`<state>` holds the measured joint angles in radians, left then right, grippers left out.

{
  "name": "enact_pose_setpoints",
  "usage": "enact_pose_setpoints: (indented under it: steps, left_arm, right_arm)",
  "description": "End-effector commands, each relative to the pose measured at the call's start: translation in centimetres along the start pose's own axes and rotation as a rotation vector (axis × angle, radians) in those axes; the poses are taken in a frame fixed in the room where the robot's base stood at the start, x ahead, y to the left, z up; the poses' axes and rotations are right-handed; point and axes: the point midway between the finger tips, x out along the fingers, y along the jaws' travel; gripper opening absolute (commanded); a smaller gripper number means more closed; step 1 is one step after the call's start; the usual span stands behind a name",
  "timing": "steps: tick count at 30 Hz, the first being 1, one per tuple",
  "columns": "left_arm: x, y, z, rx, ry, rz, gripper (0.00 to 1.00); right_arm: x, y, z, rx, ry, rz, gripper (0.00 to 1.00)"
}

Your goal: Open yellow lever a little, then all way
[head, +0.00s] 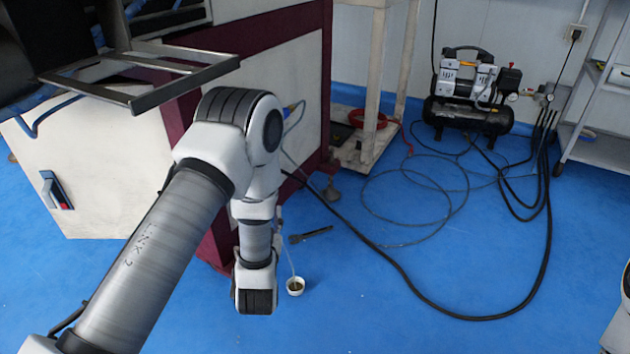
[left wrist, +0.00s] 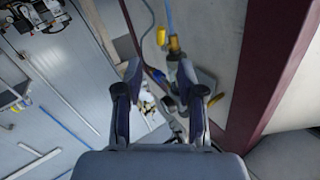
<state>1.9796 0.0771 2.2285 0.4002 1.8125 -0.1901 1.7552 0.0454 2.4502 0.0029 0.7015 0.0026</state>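In the left wrist view, a small yellow lever-like part (left wrist: 161,36) shows beyond my left gripper (left wrist: 160,70), next to a brass-yellow fitting (left wrist: 174,44) on a blue hose. My left gripper's two fingers are apart, with nothing held between them. The lever lies past the fingertips and is not touched; its exact angle is too small to tell. In the head view, my left arm hides the gripper and the lever. A small blue and yellow fitting (head: 296,106) shows beside the arm's elbow, on the machine's side. My right gripper is out of view.
The machine cabinet (head: 92,180) with dark red edges stands behind my left arm. A compressor (head: 468,100) and loose hoses (head: 420,290) lie at the right. A wheeled rack (head: 600,150) stands at the far right.

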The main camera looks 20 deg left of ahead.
Motion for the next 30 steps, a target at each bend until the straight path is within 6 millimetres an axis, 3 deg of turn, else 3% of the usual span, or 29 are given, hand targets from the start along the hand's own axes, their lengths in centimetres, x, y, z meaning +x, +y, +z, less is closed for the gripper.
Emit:
enact_pose_setpoints:
  steps: [12,22,25,30]
  left_arm:
    - [6.7,0.1,0.4,-0.004,0.003,-0.003,0.39]
    - [7.7,0.1,0.1,0.0,0.001,0.001,0.39]
    - [7.7,0.1,0.1,0.0,0.001,0.001,0.03]
    - [7.7,0.1,0.1,-0.001,0.001,0.001,0.0]
  right_arm:
    - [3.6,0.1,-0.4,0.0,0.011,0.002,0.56]
    - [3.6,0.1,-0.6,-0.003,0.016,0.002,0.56]
    - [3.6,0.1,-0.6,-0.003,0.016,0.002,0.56]
    - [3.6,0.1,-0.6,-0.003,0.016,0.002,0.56]
